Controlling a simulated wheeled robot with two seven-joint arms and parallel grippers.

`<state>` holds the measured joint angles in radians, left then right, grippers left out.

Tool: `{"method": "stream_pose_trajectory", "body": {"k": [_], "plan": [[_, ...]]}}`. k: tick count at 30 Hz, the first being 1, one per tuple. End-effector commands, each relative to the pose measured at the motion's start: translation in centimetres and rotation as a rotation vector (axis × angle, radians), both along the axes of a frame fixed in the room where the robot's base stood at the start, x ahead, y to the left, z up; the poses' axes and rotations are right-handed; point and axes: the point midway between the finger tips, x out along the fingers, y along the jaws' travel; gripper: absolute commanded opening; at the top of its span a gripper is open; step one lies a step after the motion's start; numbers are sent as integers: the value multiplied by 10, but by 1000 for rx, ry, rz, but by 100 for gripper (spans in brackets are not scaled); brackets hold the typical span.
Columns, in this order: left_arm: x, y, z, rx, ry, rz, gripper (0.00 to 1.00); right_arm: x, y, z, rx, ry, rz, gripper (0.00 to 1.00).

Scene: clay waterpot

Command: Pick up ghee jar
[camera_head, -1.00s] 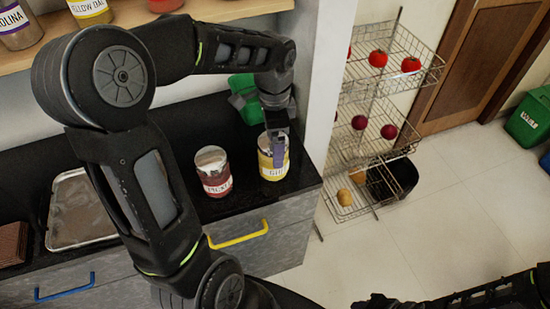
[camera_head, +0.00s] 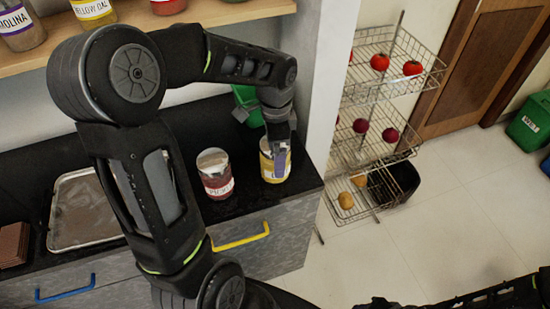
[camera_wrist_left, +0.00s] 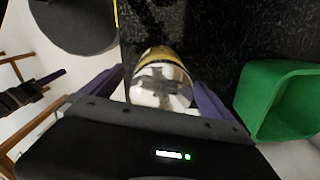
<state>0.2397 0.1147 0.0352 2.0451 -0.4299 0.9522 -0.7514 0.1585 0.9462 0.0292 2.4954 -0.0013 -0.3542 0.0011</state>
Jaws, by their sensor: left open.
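The ghee jar, yellow with a white label and a shiny silvery lid, stands upright at the right end of the black counter in the head view (camera_head: 268,172). My left gripper (camera_head: 279,155) reaches down over it from above, partly hiding its lid and label. In the left wrist view the jar (camera_wrist_left: 162,84) lies between the two open purple fingers (camera_wrist_left: 157,92), one on each side. I cannot tell whether either finger touches it. My right gripper is not clearly in view; only dark parts of my right arm show at the bottom right.
A red pickle jar (camera_head: 215,175) stands just left of the ghee jar. A green container (camera_head: 246,97) is behind, and shows close to the right finger in the wrist view (camera_wrist_left: 278,100). A metal tray (camera_head: 83,208) lies left. A wall edge (camera_head: 322,100) borders the right.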

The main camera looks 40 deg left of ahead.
Motion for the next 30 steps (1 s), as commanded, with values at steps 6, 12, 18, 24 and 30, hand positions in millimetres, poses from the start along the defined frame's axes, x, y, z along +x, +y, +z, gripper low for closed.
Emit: {"method": "stream_pose_trajectory", "body": {"k": [6, 12, 18, 24, 30], "plan": [[-1, 1, -24, -2, 6, 1, 99, 0, 0, 7, 0, 0, 0, 36], [0, 2, -49, -1, 4, 1, 99, 0, 0, 8, -1, 1, -1, 36], [0, 2, -51, 0, 1, 1, 99, 0, 0, 8, -1, 1, -1, 36], [0, 2, -51, 0, 1, 0, 99, -1, 0, 8, -1, 1, -1, 36], [0, 2, -51, 0, 1, 0, 99, -1, 0, 8, -1, 1, -1, 36]]}}
